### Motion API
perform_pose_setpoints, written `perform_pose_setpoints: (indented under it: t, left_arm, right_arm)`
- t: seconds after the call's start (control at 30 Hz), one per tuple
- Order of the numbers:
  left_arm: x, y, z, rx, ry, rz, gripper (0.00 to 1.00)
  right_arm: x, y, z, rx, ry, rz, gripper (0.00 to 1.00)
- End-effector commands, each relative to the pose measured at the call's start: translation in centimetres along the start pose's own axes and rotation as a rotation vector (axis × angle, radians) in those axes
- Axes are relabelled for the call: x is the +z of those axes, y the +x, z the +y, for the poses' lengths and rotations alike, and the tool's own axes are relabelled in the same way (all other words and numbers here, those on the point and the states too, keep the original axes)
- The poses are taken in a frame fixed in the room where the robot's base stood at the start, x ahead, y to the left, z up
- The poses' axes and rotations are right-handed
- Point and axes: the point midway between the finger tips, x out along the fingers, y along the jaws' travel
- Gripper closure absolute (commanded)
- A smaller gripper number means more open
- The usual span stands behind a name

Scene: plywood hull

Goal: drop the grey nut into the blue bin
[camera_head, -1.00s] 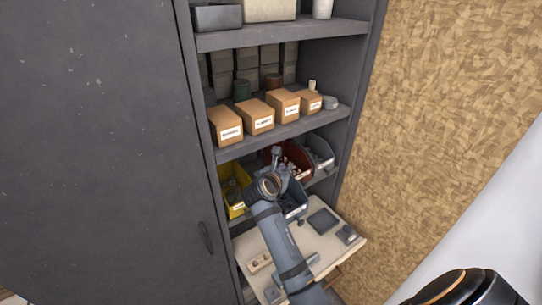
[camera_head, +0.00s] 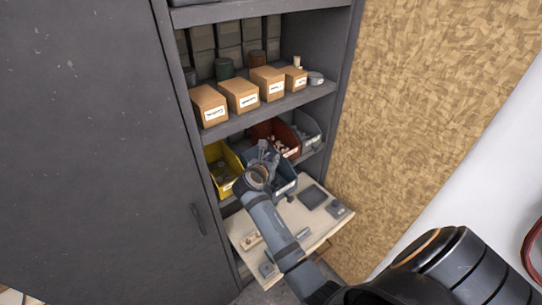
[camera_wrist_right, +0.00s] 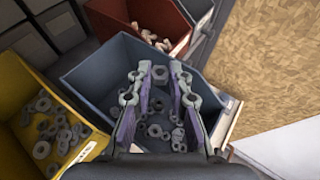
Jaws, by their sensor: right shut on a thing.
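The blue bin (camera_head: 285,189) stands on the lower shelf, between the yellow and red bins. In the right wrist view, the blue bin (camera_wrist_right: 95,78) is open below my fingers, with several nuts and rings on its floor. My right gripper (camera_head: 266,152) is over the blue bin and hides part of it in the head view. In the wrist view, my right gripper (camera_wrist_right: 160,72) is shut on the grey nut (camera_wrist_right: 160,74), held between the fingertips above the bin. My left gripper is not in view.
The yellow bin (camera_head: 214,158) with rings is at left, the red bin (camera_head: 285,134) behind, and a grey bin (camera_head: 309,132) at right. Cardboard boxes (camera_head: 240,96) line the shelf above. A pale work board (camera_head: 315,226) lies below, beside the chipboard wall (camera_head: 440,90).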

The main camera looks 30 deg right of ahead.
Motion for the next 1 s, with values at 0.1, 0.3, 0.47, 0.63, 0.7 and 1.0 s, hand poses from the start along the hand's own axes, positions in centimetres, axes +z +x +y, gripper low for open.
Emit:
perform_pose_setpoints:
  t: [0.1,0.3,0.47,0.63,0.7,1.0]
  left_arm:
    - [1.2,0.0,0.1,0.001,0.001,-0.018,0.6]
    - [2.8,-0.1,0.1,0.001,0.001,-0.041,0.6]
    - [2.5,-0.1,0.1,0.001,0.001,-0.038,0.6]
    - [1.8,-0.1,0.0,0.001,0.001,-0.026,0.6]
    - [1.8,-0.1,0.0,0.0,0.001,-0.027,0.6]
    - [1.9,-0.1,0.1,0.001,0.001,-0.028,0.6]
  right_arm:
    - [0.0,0.0,0.0,0.0,0.0,0.0,0.98]
    - [0.0,0.0,0.0,0.0,0.0,0.0,0.57]
    - [0.0,0.0,0.0,0.0,0.0,0.0,0.55]
    - [0.2,-0.1,0.0,0.0,0.001,0.0,0.55]
    - [0.9,-0.3,0.0,0.0,0.002,-0.002,0.55]
    - [6.8,-2.8,0.1,0.001,0.005,-0.002,0.55]
